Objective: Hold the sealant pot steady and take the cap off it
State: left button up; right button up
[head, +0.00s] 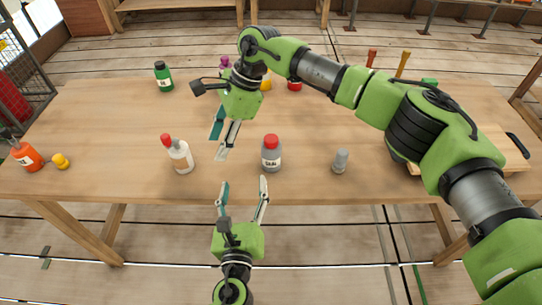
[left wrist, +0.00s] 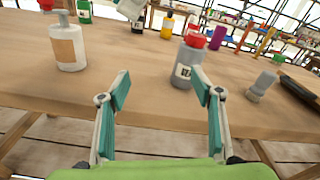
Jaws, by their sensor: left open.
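A white bottle with a red top (head: 180,156) stands left of the pot, and a small grey object (head: 340,161) stands right. An orange bottle (head: 26,156) and a yellow piece (head: 61,161) are far left. A green bottle (head: 164,77) stands behind. Bare table surrounds the pot.

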aim_at(270, 156)
pick_arm(q)
jog(key=d+m+h, duration=0.2)
jog(key=d+m, duration=0.3)
pick_arm(e)
jog(key=w+d+r+h, duration=0.1)
jog(key=d, duration=0.3)
jog(key=w+d+r+h, duration=0.2)
jog(key=d, duration=0.2)
jog(key=w+d+r+t+h, duration=0.1)
jog(key=w+d, duration=0.1)
jog(key=d, duration=0.2)
jog(key=shift+w+d+r+h, duration=0.15)
jog(key=shift+w+h, duration=0.05)
jog(key=shift+h, duration=0.2)
jog(key=shift+d, duration=0.1)
pick_arm(q)
jog(key=w, duration=0.4)
jog(key=w+d, duration=0.1)
jog(key=w, duration=0.8)
jog(key=shift+w+d+r, duration=0.15)
jog(key=shift+d+r, duration=0.05)
jog(key=shift+d, duration=0.2)
grip_shut()
